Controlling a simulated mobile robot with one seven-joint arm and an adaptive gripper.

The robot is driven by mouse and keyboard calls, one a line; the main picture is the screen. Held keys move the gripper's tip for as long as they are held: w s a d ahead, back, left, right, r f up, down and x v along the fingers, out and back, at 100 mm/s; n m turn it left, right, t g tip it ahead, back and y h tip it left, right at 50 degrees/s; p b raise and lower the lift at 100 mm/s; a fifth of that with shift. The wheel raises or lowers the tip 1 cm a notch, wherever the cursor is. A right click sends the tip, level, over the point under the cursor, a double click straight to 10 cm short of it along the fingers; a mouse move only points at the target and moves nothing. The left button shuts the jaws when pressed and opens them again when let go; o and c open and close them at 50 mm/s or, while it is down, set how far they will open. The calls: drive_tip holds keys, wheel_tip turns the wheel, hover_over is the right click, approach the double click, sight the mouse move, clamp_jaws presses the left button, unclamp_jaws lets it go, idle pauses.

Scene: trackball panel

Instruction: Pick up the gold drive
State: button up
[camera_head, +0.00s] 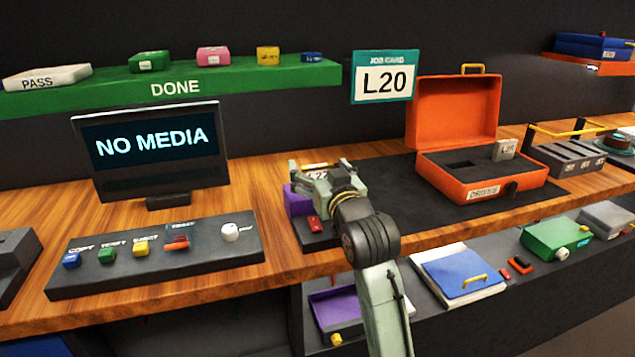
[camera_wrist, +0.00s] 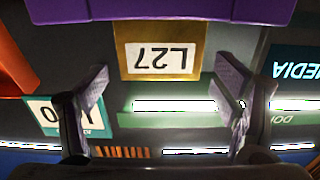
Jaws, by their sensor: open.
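The gold drive (camera_wrist: 122,48) shows in the wrist view with a pale label reading L27, upside down there. One end meets a purple block (camera_wrist: 215,11) at the top of that view. My gripper (camera_wrist: 163,78) is open, with one finger to each side of the drive and visible gaps between; neither finger seems to touch it. In the head view my gripper (camera_head: 318,182) is over the purple unit (camera_head: 298,202) on the bench and hides most of the drive.
An open orange case (camera_head: 480,190) holds a grey drive labelled L20. A job card (camera_head: 384,77) reads L20. A monitor (camera_head: 150,148) reads NO MEDIA above a button panel (camera_head: 155,252). A green DONE shelf (camera_head: 230,80) holds several drives.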

drive_tip(key=shift+c, duration=0.6)
drive_tip(key=c, duration=1.2)
